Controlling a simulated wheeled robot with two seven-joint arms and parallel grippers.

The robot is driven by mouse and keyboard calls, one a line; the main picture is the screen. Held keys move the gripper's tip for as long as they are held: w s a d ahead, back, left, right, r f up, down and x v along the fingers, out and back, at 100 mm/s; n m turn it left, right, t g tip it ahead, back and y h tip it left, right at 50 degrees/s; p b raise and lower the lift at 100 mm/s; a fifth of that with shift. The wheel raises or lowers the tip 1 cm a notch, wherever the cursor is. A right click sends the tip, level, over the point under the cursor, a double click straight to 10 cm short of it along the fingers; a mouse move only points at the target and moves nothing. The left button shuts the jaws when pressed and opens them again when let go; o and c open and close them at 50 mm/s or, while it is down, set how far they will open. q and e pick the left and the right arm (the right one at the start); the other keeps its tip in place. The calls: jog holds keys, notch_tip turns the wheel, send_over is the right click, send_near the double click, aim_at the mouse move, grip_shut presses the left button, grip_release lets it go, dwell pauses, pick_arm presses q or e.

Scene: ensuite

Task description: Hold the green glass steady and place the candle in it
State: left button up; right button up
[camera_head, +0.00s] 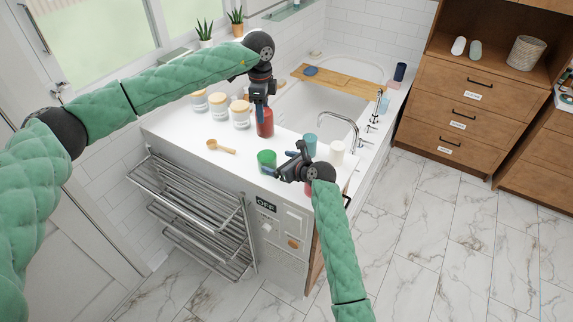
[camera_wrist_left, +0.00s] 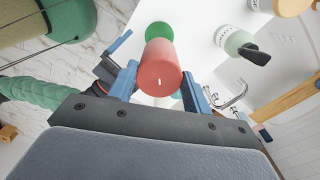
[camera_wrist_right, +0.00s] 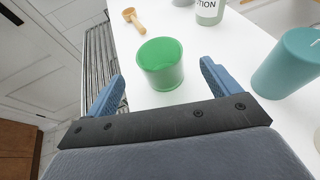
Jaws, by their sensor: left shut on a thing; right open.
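The red candle (camera_head: 265,127) is in my left gripper (camera_head: 262,100), upright or nearly so, behind the green glass in the head view. In the left wrist view the candle (camera_wrist_left: 161,70) sits between the blue fingers (camera_wrist_left: 160,88), its wick toward the camera. The green glass (camera_head: 267,160) stands upright on the white counter; it shows partly behind the candle in the left wrist view (camera_wrist_left: 158,29). My right gripper (camera_head: 276,172) is open beside the glass. In the right wrist view the glass (camera_wrist_right: 160,66) appears empty, ahead of and between the open fingers (camera_wrist_right: 162,85).
A teal candle (camera_head: 310,146) and a white candle (camera_head: 337,152) stand right of the glass. A wooden scoop (camera_head: 220,146) and several lidded jars (camera_head: 219,105) are on the counter's left. A lotion bottle (camera_wrist_right: 209,11) stands behind the glass. A towel rack (camera_head: 195,205) fronts the counter.

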aim_at(261, 156)
jog(key=shift+x, duration=3.6)
jog(key=shift+c, duration=0.2)
jog(key=c, duration=1.1)
